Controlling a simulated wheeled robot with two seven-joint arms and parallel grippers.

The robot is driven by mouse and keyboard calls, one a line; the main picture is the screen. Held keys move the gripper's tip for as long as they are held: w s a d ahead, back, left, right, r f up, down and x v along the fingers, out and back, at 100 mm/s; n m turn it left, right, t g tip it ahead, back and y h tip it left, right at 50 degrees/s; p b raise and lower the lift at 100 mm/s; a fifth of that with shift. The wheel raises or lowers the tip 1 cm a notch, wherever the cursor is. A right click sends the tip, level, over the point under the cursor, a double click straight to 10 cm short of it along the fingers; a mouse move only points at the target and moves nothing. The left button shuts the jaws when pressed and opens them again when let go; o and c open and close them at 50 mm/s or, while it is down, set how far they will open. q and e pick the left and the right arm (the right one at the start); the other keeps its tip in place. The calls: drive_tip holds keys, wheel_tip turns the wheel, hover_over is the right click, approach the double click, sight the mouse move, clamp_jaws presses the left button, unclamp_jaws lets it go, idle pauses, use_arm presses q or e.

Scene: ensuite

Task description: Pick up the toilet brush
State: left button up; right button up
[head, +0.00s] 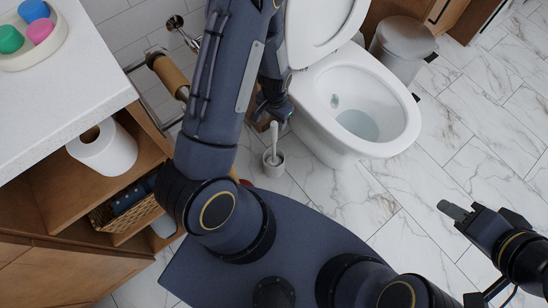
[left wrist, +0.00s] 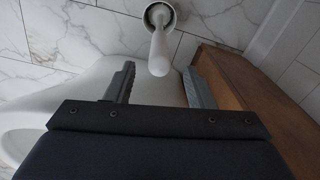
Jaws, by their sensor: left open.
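The white toilet brush (head: 274,138) stands upright in its small round white holder (head: 273,164) on the floor, left of the toilet. My left gripper (head: 275,113) is just above the brush handle, partly hidden by my arm. In the left wrist view the left gripper (left wrist: 159,82) is open and empty. The brush handle (left wrist: 159,52) points toward the gap between its fingers, with its end just beyond the fingertips, and the holder (left wrist: 170,14) is behind it. My right gripper (head: 454,210) is over bare floor at the right; its finger gap does not show clearly.
The toilet (head: 330,135) stands close right of the brush, lid up. A bin (head: 402,45) is behind it. A wooden shelf unit (head: 60,200) with a toilet roll (head: 104,150) is at left. A wooden panel (left wrist: 225,75) is close beside the left gripper. Floor at right is clear.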

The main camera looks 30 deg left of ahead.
sight(274, 129)
use_arm(q)
wheel_tip(274, 129, down, 6)
drive_tip(key=shift+s+f+b, duration=0.15)
drive_tip(key=shift+f+b, duration=0.05)
drive_tip(key=shift+b, duration=0.9)
drive_tip(key=shift+c, duration=0.3)
drive_tip(key=c, duration=1)
drive_tip(key=shift+r, duration=0.1)
